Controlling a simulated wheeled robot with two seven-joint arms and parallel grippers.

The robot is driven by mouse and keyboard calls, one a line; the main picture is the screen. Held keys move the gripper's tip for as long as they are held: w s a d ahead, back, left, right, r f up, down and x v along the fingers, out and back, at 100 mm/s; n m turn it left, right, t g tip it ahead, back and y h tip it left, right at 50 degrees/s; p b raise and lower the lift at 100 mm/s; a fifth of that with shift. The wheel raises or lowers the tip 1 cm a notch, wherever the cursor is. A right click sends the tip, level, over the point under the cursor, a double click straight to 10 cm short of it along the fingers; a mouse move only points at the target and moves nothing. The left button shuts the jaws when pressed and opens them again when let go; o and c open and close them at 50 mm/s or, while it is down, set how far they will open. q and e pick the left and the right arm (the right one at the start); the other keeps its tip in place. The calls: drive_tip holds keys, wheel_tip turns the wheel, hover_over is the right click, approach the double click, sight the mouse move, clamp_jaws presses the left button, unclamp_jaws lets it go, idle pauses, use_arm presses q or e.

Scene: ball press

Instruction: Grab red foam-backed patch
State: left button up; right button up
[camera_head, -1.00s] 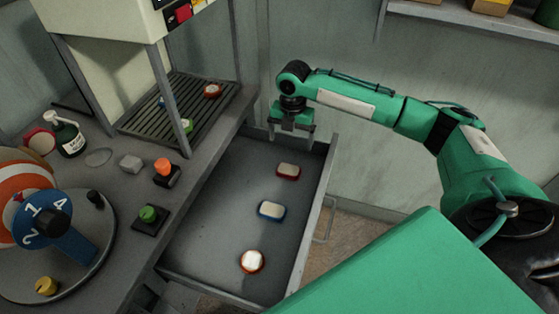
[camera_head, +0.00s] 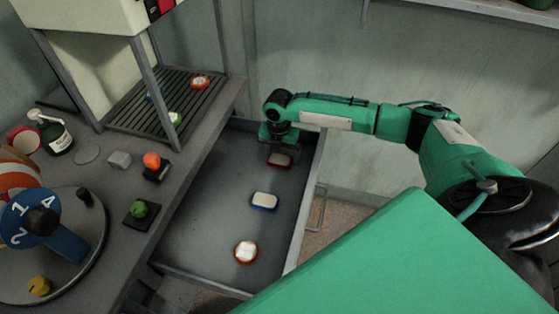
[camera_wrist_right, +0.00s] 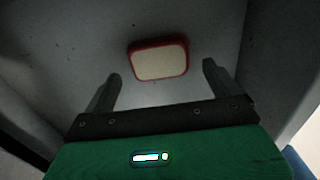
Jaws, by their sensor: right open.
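The red foam-backed patch (camera_head: 279,160), a rounded rectangle with a pale top and red rim, lies in the open drawer (camera_head: 205,215) near its far end. In the right wrist view the patch (camera_wrist_right: 158,60) is just beyond my open fingertips, between their lines and not held. My right gripper (camera_wrist_right: 160,80) is open and empty. In the head view it (camera_head: 280,152) is low in the drawer at the patch and hides part of it. My left gripper is not in view.
A blue-rimmed patch (camera_head: 264,201) and a round orange-rimmed patch (camera_head: 246,252) lie nearer in the drawer. The drawer's walls rise around the gripper. The counter at left holds a green button (camera_head: 139,209), an orange button (camera_head: 152,161) and a bottle (camera_head: 55,135).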

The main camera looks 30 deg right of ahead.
wheel_tip(320, 180, down, 2)
drive_tip(key=shift+f, duration=0.1)
drive_tip(key=c, duration=1)
drive_tip(key=shift+c, duration=0.2)
